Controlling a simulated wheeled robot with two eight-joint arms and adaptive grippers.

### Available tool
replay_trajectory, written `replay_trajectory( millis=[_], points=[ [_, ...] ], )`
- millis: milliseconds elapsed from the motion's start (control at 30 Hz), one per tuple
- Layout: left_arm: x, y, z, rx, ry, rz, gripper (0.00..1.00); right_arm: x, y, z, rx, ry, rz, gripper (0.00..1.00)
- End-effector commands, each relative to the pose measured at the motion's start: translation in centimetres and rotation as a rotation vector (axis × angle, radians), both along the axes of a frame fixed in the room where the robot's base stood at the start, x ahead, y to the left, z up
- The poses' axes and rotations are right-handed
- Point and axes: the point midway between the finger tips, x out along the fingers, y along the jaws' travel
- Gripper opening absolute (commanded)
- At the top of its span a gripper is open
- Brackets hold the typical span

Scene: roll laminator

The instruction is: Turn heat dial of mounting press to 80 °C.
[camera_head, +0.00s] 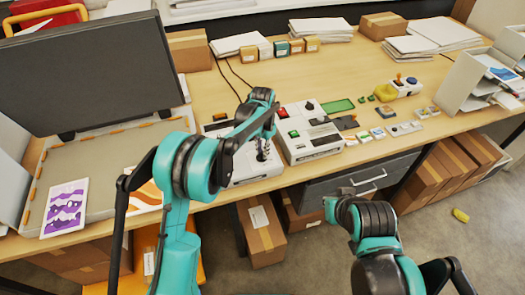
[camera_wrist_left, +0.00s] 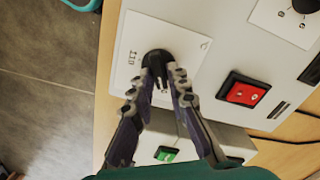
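A white tabletop unit (camera_head: 245,172) stands at the front of the desk under my left gripper (camera_head: 262,150). In the left wrist view its panel (camera_wrist_left: 195,40) carries a round black dial (camera_wrist_left: 158,56) with a small printed number beside it that is hard to read. My left gripper (camera_wrist_left: 163,78) has its fingers drawn together with the tips on both sides of the dial, touching it. The fingertips partly cover the dial, and its scale setting cannot be read.
A red rocker switch (camera_wrist_left: 243,92) and a second black knob (camera_wrist_left: 305,5) are close to the dial. A second white unit (camera_head: 310,148) stands just right. A large dark raised lid (camera_head: 85,75) is at the left. Small parts lie on the desk's right side.

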Motion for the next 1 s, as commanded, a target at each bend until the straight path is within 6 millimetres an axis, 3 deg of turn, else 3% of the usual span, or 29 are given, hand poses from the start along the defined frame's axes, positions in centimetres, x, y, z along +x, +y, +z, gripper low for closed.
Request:
replay_trajectory(
  millis=[333, 467, 800, 1000],
  points=[
    [-0.1, 0.0, 0.0, 0.000, 0.001, 0.001, 0.32, 0.0, 0.0, 0.0, 0.000, 0.000, 0.000, 0.00],
    [-0.1, 0.0, 1.1, 0.000, 0.001, 0.001, 0.32, 0.0, 0.0, 0.0, 0.000, 0.000, 0.000, 0.00],
    [-0.1, 0.0, 8.1, 0.000, 0.001, 0.001, 0.32, 0.0, 0.0, 0.0, 0.000, 0.000, 0.000, 0.00],
    [0.0, 0.0, 11.1, 0.000, 0.001, 0.001, 0.32, 0.0, 0.0, 0.0, 0.000, 0.000, 0.000, 0.00]
  ],
)
